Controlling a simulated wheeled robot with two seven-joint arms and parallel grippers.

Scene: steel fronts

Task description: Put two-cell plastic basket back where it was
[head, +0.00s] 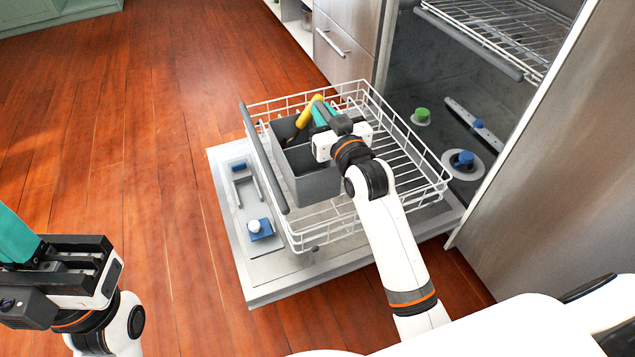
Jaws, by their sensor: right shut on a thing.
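The two-cell plastic basket (312,186) is a dark grey open box. It sits in the white wire lower rack of the pulled-out dishwasher, towards the rack's left side. A yellow piece (309,111), perhaps its handle, shows at its top beside my teal fingers. My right gripper (323,113) is over the basket and shut on it; the exact grip is partly hidden by the gripper body. My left gripper (16,240) is at the left edge, away from the rack, with its teal fingers partly cut off by the frame.
The lower rack (420,174) stands over the open dishwasher door (240,270), and its right part looks empty. An upper rack (500,30) is inside the steel machine. A steel drawer front (340,60) stands behind. Wooden floor (110,130) is clear at left.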

